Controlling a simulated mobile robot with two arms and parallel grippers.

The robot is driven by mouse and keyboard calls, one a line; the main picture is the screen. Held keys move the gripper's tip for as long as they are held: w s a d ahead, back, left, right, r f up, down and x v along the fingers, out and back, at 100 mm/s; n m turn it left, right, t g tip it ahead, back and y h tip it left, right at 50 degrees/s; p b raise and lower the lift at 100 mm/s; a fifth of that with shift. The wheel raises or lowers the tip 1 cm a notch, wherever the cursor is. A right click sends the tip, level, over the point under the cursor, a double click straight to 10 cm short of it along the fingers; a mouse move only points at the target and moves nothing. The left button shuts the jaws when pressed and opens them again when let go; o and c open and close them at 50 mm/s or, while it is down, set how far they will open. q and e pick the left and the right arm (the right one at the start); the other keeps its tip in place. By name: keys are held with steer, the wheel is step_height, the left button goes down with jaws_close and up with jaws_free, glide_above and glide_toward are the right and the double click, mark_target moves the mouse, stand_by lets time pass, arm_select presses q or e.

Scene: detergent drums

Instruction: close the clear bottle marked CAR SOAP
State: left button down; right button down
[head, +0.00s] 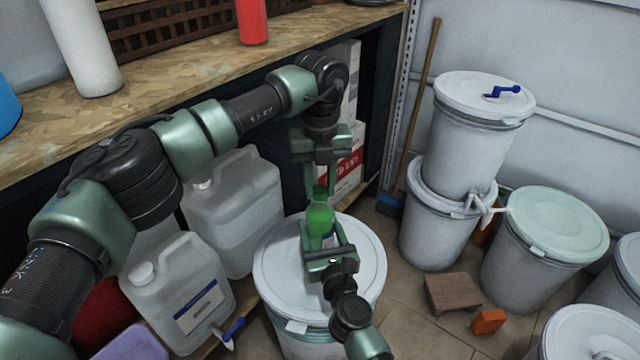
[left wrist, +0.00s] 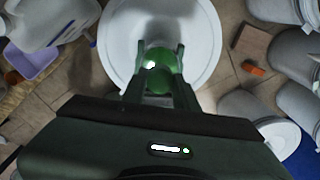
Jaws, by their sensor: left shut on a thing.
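A small bottle with green contents (head: 320,217) shows above the white lid of a drum; I cannot read its marking. My left gripper (head: 320,186) points down from above and is shut on a small green piece, apparently the cap (head: 320,193), at the bottle's top. The left wrist view shows green rounded shapes between my left fingers (left wrist: 161,72). My right gripper (head: 328,236) comes from below in the head view, its fingers around the bottle's lower part; whether they press on it is unclear. The bottle's base and the cap's seating are hidden.
The white drum lid (head: 274,262) lies beneath both grippers. Clear jugs (head: 236,212) stand to the left, under a wooden shelf (head: 180,88). Stacked white drums (head: 468,150) stand to the right, with a brown block (head: 452,291) and an orange block (head: 488,321) on the floor.

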arm_select(q)
steer(key=m, duration=0.7)
steer(key=shift+m, duration=0.3)
steer(key=m, duration=0.4)
steer(key=shift+m, duration=0.3)
steer(key=m, duration=0.9)
steer(key=shift+m, duration=0.4)
steer(key=m, duration=0.4)
steer(key=shift+m, duration=0.3)
steer(key=m, duration=0.7)
steer(key=c, duration=1.1)
jaws_free()
steer(key=shift+f, duration=0.1)
